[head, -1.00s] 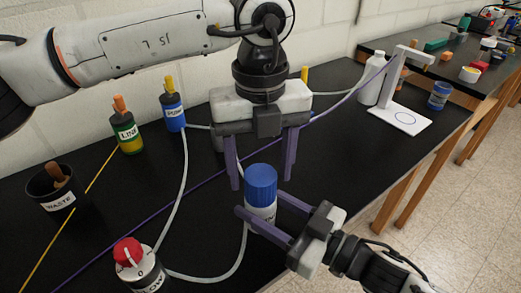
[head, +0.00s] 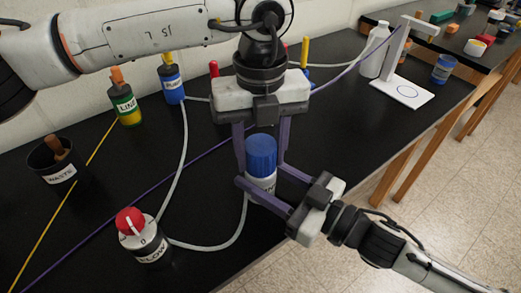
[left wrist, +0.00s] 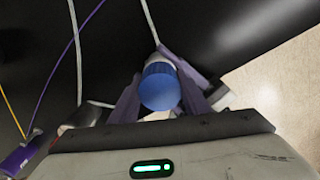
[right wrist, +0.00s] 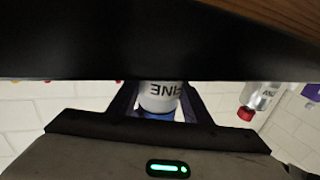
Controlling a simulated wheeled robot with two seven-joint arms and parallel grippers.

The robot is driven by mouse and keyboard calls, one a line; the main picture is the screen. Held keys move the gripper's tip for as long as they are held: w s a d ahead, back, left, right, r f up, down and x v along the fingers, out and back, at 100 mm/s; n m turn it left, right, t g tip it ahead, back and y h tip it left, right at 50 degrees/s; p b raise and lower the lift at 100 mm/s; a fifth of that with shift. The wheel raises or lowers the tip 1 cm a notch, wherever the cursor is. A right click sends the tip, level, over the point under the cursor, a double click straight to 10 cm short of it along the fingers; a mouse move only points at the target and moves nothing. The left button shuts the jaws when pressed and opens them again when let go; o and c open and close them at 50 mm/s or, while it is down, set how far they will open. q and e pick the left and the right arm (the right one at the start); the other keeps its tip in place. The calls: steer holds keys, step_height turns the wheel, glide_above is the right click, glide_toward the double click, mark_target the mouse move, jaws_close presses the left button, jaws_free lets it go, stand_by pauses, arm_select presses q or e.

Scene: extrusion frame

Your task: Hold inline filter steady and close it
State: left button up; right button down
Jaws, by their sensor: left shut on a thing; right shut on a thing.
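The inline filter (head: 261,185) is an upright white cylinder with a blue cap (head: 261,152) at the table's front edge. My left gripper (head: 261,166) comes from above and is shut on the blue cap; the left wrist view looks down on the cap (left wrist: 160,88) between its fingers. My right gripper (head: 262,177) comes from the front right and is shut on the white body, below the cap. In the right wrist view the body (right wrist: 160,95) shows upside down between the fingers, with part of its label readable as "INE".
A red-knobbed FLOW valve (head: 145,238) stands front left, with a pale hose (head: 215,247) running toward the filter. A WASTE cup (head: 54,168), LINE bottle (head: 125,104) and PUMP bottle (head: 171,80) stand behind. A white stand (head: 402,92) is at right. Purple and yellow lines cross the table.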

arm_select(q)
steer(key=m, duration=2)
steer(key=shift+m, duration=0.4)
steer(key=m, duration=0.7)
steer(key=shift+m, duration=0.4)
steer(key=o, duration=1.2)
steer(key=shift+o, duration=0.2)
step_height(320, 180, up, 12)
steer(key=shift+f, duration=0.1)
